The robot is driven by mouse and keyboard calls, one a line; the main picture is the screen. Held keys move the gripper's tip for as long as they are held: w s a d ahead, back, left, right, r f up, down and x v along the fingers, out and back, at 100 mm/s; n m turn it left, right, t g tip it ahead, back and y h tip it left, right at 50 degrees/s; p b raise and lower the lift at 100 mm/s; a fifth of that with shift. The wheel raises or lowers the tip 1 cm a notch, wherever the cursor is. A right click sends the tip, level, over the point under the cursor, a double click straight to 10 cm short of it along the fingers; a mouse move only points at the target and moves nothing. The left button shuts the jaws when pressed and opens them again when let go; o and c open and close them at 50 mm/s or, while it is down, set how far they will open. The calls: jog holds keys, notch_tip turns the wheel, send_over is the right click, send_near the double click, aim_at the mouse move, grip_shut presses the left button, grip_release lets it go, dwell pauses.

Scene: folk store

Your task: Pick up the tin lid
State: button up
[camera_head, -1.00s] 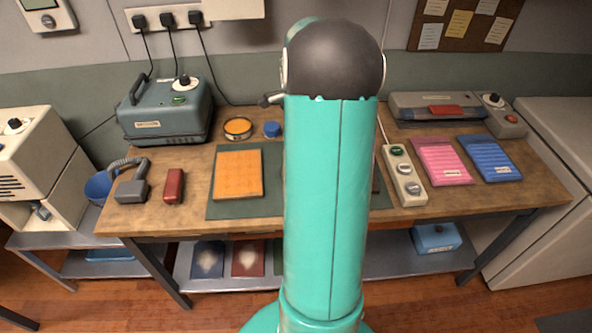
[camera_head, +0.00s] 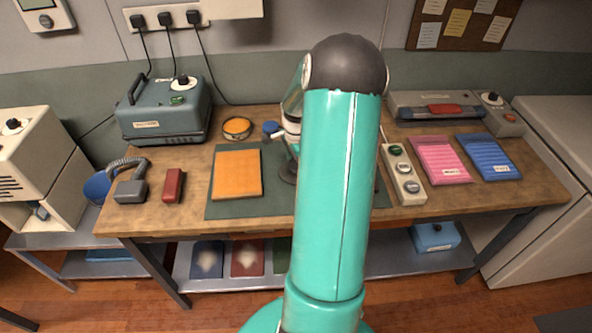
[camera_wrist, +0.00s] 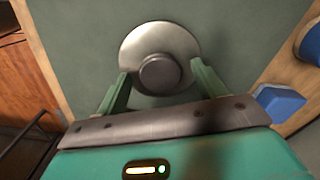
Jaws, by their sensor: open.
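The tin lid (camera_wrist: 140,45) is a round silvery disc with a dark grey knob (camera_wrist: 160,73). It lies on the green mat (camera_wrist: 90,25) in the wrist view. My gripper (camera_wrist: 159,70) is open, its two green fingers on either side of the knob and over the near part of the lid. I cannot tell whether the fingers touch it. In the head view my arm covers most of that spot.
On the mat in the head view (camera_head: 225,208) lies an orange board (camera_head: 237,174). Behind are an orange-filled tin (camera_head: 237,128) and a small blue object (camera_head: 270,129).

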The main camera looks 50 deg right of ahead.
jog(key=c, duration=1.1)
jog(key=shift+o, duration=0.2)
jog(key=shift+r, duration=0.15)
jog(key=shift+r, duration=0.6)
jog(key=s+a+r, duration=0.7)
jog(key=a+r, duration=0.4)
jog(key=shift+s+a+r, duration=0.25)
jog(key=shift+s+a, duration=0.1)
jog(key=shift+a, duration=0.05)
